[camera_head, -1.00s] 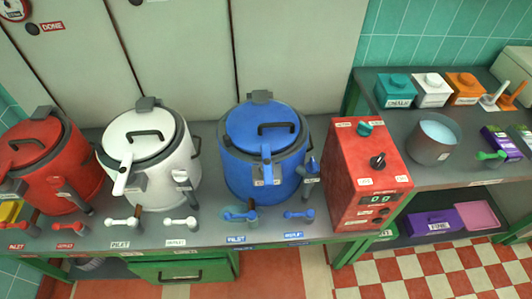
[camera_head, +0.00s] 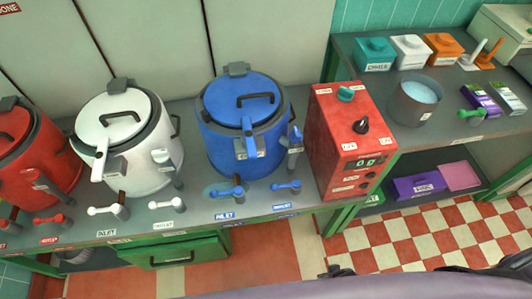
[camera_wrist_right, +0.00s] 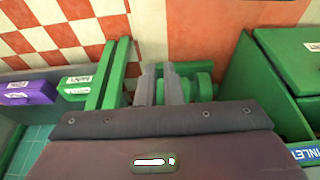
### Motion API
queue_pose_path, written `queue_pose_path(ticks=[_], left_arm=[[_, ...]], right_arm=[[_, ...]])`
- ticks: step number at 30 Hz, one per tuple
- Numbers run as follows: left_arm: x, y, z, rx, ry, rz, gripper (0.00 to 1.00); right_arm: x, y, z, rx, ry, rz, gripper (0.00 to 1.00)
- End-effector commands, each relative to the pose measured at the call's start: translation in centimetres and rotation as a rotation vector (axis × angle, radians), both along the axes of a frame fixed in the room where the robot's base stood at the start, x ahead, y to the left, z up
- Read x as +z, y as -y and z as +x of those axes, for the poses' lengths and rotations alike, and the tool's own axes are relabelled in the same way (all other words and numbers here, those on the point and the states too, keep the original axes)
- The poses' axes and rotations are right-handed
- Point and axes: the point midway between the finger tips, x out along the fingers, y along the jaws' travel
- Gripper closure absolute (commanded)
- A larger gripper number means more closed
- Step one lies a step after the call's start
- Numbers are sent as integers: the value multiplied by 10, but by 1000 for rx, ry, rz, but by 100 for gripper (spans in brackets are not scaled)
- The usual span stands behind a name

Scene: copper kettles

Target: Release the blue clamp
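The blue kettle (camera_head: 238,138) stands on the counter with its lid (camera_head: 238,98) on. The blue clamp (camera_head: 248,136) is a lever at the front of the lid rim. It points down the kettle's front, with a small label near its lower end. No gripper touches it. In the right wrist view, my right gripper (camera_wrist_right: 160,84) shows two grey fingers with a gap between them and nothing held. It points at low green table parts and the floor, away from the clamp. My left gripper is in neither view.
A white kettle (camera_head: 140,160) and a red kettle (camera_head: 40,165) stand to the left. A red control box (camera_head: 345,155) stands close on the right. Blue inlet (camera_head: 228,191) and outlet (camera_head: 286,186) taps sit in front. The checkered floor (camera_head: 400,235) is clear.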

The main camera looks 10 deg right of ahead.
Motion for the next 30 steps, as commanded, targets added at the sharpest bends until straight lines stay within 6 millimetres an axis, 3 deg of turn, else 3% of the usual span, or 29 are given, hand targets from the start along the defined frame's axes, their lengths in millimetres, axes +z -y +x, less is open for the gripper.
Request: queue_pose_path(ticks=[1, 3, 8, 12, 16, 21, 26, 30], left_arm=[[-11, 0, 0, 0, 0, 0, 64], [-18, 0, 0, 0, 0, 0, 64], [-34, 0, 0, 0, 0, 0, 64], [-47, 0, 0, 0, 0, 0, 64], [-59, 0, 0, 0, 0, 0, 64], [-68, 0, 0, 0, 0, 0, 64], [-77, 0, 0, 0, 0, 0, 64], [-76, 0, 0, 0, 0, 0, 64]], right_arm=[[8, 3, 26, -28, 50, 12, 100], [29, 6, 59, -71, 109, 33, 100], [86, 5, 123, -156, 243, 97, 100], [147, -4, 166, -211, 356, 168, 100], [208, -17, 193, -250, 450, 242, 100], [268, -34, 207, -274, 529, 323, 100], [315, -48, 214, -296, 599, 419, 100], [330, -53, 224, -333, 656, 590, 100]])
